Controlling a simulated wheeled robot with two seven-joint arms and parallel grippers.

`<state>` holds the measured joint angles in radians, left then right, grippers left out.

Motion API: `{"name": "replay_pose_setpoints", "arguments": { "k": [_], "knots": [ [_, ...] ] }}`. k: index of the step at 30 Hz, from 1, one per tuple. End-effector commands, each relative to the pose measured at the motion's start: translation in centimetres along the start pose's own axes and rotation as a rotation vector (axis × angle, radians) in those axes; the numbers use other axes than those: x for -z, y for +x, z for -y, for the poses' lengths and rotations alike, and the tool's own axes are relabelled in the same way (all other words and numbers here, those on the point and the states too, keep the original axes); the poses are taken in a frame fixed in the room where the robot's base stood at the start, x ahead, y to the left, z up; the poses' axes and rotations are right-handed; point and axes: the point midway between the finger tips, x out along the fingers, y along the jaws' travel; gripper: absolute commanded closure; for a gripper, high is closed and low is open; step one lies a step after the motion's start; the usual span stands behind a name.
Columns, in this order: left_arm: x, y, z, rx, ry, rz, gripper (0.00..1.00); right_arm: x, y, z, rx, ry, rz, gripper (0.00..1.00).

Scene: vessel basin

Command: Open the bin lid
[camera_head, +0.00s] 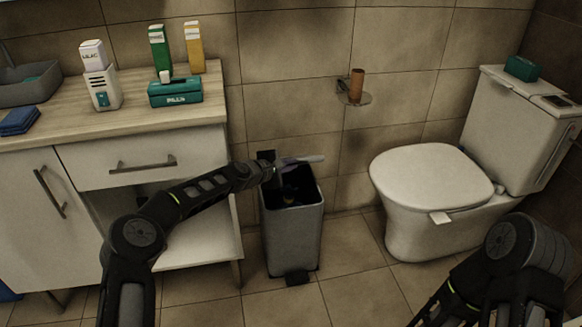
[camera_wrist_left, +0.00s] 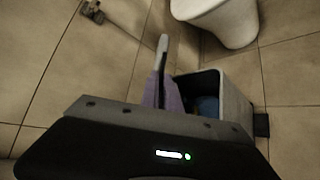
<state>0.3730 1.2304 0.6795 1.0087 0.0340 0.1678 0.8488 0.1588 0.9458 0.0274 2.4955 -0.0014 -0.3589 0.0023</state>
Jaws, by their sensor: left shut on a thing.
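The grey bin (camera_head: 292,240) stands on the floor between the cabinet and the toilet. Its mouth is uncovered and its dark inside shows. The lid (camera_head: 303,159) is raised at the back of the bin and appears nearly edge-on as a thin pale strip.
A cabinet (camera_head: 140,172) with bottles and boxes on its counter (camera_head: 130,100) stands at left. The toilet (camera_head: 430,185) is to the right, with clear floor (camera_head: 350,250) between it and the bin. A paper holder (camera_head: 354,95) is on the wall above.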

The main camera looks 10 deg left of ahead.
Motion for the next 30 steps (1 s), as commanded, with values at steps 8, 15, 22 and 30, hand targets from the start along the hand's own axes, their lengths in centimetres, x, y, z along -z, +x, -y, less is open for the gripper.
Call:
{"name": "replay_pose_setpoints", "arguments": {
  "k": [8,15,22,30],
  "knots": [
    [0.03,0.07,-0.43,0.012,-0.014,0.0,1.0,-0.05,-0.37,0.18,0.0,-0.001,0.001,0.64],
    [0.06,0.07,-0.39,0.012,-0.013,0.0,0.9,-0.03,-0.36,0.16,0.0,-0.001,0.001,0.64],
    [0.07,0.07,-0.38,0.012,-0.012,0.0,0.72,-0.01,-0.37,0.16,0.0,-0.001,0.0,0.64],
    [0.09,-0.01,-0.41,0.011,-0.012,-0.001,0.72,-0.01,-0.39,0.17,0.0,-0.001,0.0,0.64]
  ]
}}
